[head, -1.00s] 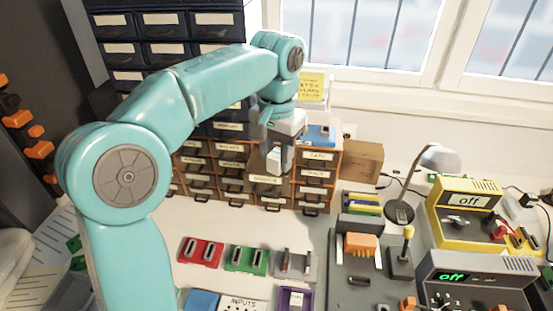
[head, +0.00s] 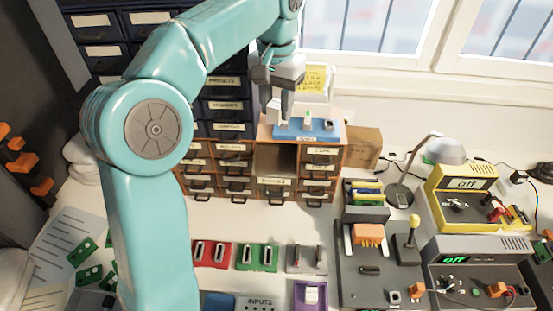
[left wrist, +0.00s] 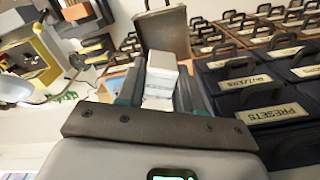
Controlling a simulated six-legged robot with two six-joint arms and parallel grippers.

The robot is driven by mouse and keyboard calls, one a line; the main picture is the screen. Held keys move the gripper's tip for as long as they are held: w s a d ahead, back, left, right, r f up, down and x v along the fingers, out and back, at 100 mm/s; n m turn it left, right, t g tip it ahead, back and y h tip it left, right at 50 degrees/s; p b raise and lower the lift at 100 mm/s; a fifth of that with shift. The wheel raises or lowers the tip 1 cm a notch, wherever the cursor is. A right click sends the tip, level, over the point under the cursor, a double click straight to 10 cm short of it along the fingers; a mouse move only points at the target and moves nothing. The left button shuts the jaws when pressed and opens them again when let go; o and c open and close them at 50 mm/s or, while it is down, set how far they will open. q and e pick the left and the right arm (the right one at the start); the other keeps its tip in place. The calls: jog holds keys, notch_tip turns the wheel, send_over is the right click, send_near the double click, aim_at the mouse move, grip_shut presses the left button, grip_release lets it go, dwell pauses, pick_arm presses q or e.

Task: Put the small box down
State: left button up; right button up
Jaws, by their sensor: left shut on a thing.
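My left gripper (head: 284,108) is shut on the small box, a little white block. In the left wrist view the small box (left wrist: 160,82) sits between the two dark fingers, its white top and side showing. In the head view the gripper hangs pointing down over the left end of a blue tray (head: 318,136) on top of the wooden drawer cabinet (head: 228,165). The fingers partly hide the box there, and I cannot tell whether it touches the tray. My right gripper is not in view.
A small white item (head: 307,117) and a dark one (head: 329,125) stand on the tray's right part. The cabinet has an open bay (head: 275,158) below the tray. Dark blue drawers (head: 226,105) rise close on the left. A yellow note (head: 316,78) stands behind.

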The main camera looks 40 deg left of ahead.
pick_arm(q)
jog(key=shift+s+a+r, duration=0.1)
jog(key=shift+a+r, duration=0.15)
jog(key=shift+r, duration=0.05)
jog(key=b, duration=0.1)
send_near(275, 168)
jog(key=shift+s+d+f, duration=0.25)
jog(key=shift+s+d, duration=0.35)
jog(key=shift+s, duration=0.05)
jog(key=shift+s+d+f, duration=0.25)
jog(key=shift+s+d, duration=0.3)
jog(key=shift+s, duration=0.05)
notch_tip(275, 168, down, 4)
jog(key=shift+f, duration=0.45)
jog(key=shift+f, duration=0.15)
jog(key=o, duration=1)
